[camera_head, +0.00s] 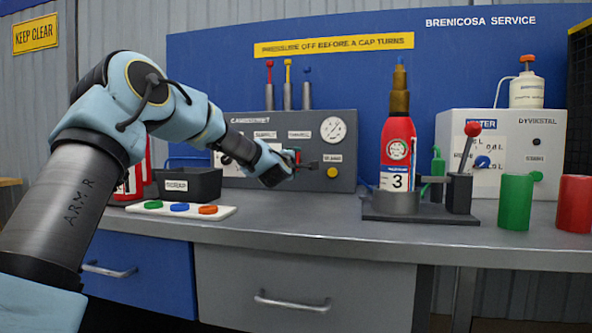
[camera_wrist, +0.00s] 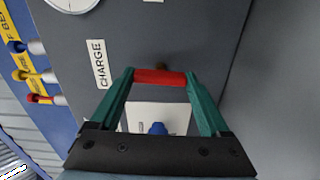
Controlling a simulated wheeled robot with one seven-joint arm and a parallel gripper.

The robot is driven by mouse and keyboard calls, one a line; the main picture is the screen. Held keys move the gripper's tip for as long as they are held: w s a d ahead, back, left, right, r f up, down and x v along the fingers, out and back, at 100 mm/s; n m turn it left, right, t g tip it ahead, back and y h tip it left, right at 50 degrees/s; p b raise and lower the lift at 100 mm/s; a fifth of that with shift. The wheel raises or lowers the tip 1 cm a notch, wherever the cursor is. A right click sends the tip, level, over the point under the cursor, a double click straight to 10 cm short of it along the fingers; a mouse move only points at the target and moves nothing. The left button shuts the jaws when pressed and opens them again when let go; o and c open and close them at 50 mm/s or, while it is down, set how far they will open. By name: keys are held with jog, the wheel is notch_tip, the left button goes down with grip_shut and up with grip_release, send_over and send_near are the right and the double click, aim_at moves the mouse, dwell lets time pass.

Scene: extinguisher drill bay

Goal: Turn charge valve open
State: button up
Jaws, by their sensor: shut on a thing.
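The charge valve's red handle (camera_wrist: 160,77) lies between the green fingertips of my gripper (camera_wrist: 161,78) in the wrist view, under the CHARGE label (camera_wrist: 99,64). The fingers press on its two ends, and a small brass-coloured stem shows behind it. In the head view my gripper (camera_head: 298,161) is at the front of the grey panel (camera_head: 262,123), and a bit of the red handle (camera_head: 298,156) shows there. The gripper hides most of the valve in the head view. I cannot tell the handle's turned angle for sure.
A round gauge (camera_head: 333,130) and a yellow knob (camera_head: 332,172) sit right of my gripper. A red extinguisher (camera_head: 397,142) stands in a dark fixture.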

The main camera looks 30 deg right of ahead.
jog(key=shift+n, duration=0.5)
jog(key=o, duration=1.2)
jog(key=b+v, duration=0.1)
jog(key=v, duration=0.9)
jog(key=shift+s+a, duration=0.3)
